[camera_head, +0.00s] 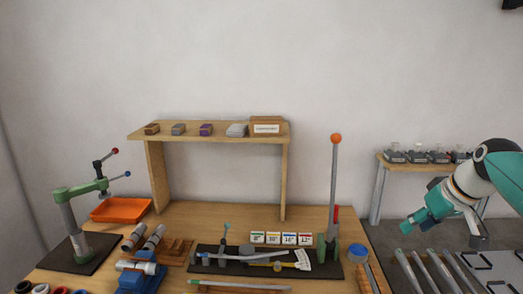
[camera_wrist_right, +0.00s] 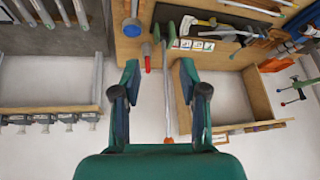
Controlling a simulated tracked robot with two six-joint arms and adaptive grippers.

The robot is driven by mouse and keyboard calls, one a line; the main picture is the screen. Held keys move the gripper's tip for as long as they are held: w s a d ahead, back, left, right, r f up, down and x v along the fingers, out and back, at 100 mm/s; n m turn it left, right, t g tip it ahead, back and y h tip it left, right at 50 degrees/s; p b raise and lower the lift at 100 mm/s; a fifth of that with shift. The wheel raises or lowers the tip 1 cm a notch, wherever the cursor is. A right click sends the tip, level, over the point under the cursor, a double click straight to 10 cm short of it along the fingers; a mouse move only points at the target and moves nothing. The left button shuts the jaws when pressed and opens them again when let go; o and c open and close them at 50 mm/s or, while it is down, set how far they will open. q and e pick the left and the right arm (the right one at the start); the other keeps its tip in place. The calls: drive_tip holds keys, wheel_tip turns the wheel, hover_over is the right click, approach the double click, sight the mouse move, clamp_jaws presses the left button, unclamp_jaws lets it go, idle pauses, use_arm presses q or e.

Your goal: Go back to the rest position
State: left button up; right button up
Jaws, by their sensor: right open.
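My right gripper (camera_head: 408,226) is at the right of the head view, in the air beside the workbench, with its teal fingers pointing down and left. In the right wrist view both fingers of the gripper (camera_wrist_right: 157,68) stand wide apart. Nothing is held between them. The lever with the orange ball (camera_head: 335,140) stands upright on the bench to the left of the gripper, apart from it. The lever also shows in the wrist view, its ball (camera_wrist_right: 168,140) below the fingertips. My left gripper is in neither view.
The wooden workbench (camera_head: 190,216) carries a shelf (camera_head: 210,133) with small boxes, an orange tray (camera_head: 120,210) and a green press (camera_head: 82,189). A side table (camera_head: 378,160) with grey items stands behind the right gripper. Metal bars (camera_head: 428,270) lie below it.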

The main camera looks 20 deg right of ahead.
drive_tip(key=w+a+f+n+g+y, duration=0.1)
drive_tip(key=a+f+g, duration=0.1)
drive_tip(key=a+f, duration=0.6)
drive_tip(key=w+a+f+n+g+y, duration=0.15)
drive_tip(key=a+f, duration=0.35)
drive_tip(key=f, duration=0.6)
drive_tip(key=w+a+f+n+g+y, duration=0.1)
drive_tip(key=a+f+g, duration=0.1)
drive_tip(key=a+f, duration=0.6)
drive_tip(key=s+a+f+m, duration=0.2)
drive_tip(key=s+a+f, duration=0.6)
drive_tip(key=f, duration=0.3)
drive_tip(key=s+a+f+m+b, duration=0.1)
drive_tip(key=s+a+f+m, duration=0.1)
drive_tip(key=s+a+f, duration=0.7)
drive_tip(key=shift+s+f, duration=0.5)
drive_tip(key=shift+f, duration=1.15)
drive_tip(key=shift+a, duration=0.1)
